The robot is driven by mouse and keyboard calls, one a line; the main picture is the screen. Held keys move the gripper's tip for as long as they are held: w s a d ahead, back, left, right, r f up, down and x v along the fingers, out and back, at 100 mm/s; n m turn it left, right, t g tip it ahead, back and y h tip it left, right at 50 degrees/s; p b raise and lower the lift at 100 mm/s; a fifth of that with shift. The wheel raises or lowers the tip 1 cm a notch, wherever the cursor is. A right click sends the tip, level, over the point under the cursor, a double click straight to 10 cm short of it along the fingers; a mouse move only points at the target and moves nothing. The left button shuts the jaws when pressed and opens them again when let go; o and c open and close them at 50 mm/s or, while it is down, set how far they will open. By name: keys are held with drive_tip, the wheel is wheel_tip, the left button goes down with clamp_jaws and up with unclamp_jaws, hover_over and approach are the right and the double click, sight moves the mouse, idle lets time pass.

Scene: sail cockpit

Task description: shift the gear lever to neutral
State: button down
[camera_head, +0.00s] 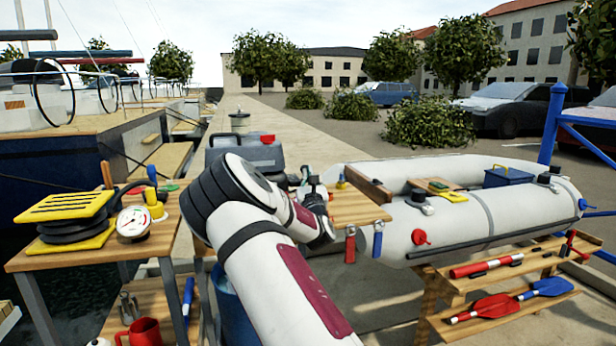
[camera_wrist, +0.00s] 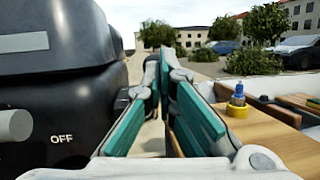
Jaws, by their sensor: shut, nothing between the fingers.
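The dark grey outboard motor (camera_head: 262,153) stands behind my arm in the head view. Its housing (camera_wrist: 60,75) fills the left of the wrist view, with a grey knob (camera_wrist: 14,125) and the word OFF on its side. My gripper (camera_wrist: 160,62) is shut and empty, its green-padded fingers meeting at the tips just right of the housing. I cannot make out the gear lever clearly in either view; my arm and fingers cover part of the motor's side. I cannot tell whether my fingers touch anything.
A wooden board (camera_head: 358,207) lies right of my arm, beside the grey inflatable boat (camera_head: 465,215). A blue-and-yellow fitting (camera_wrist: 238,100) stands on wood right of my fingers. A side table (camera_head: 90,243) at left holds a yellow-and-black pump (camera_head: 68,214) and a gauge (camera_head: 133,223).

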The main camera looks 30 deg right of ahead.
sight(304, 166)
drive_tip(key=shift+w+r+p, duration=0.15)
drive_tip(key=shift+r+p, duration=0.05)
drive_tip(key=shift+p, duration=0.1)
drive_tip(key=r+g+p, duration=0.1)
drive_tip(key=p, duration=0.1)
drive_tip(key=w+r+g+y+p, duration=0.1)
drive_tip(key=p, duration=0.1)
drive_tip(key=shift+w+d, duration=0.25)
drive_tip(key=shift+w, duration=0.05)
drive_tip(key=shift+w+d+r+n+g+y+p, duration=0.3)
drive_tip(key=shift+w+r+g+p, duration=0.25)
drive_tip(key=shift+p, duration=0.6)
drive_tip(key=shift+w+d+r+g+y+p, duration=0.1)
drive_tip(key=shift+w+d+g+y+p, duration=0.1)
drive_tip(key=shift+w+g+p, duration=0.25)
drive_tip(key=shift+w+d+r+g+y+p, duration=0.1)
drive_tip(key=shift+w+g+y+p, duration=0.1)
drive_tip(key=shift+w+g+p, duration=0.2)
drive_tip(key=shift+w+f, duration=0.15)
drive_tip(key=shift+w, duration=0.3)
drive_tip(key=shift+w+d+r, duration=0.15)
drive_tip(key=shift+w+r, duration=0.05)
drive_tip(key=shift+w, duration=0.05)
drive_tip(key=shift+r, duration=0.1)
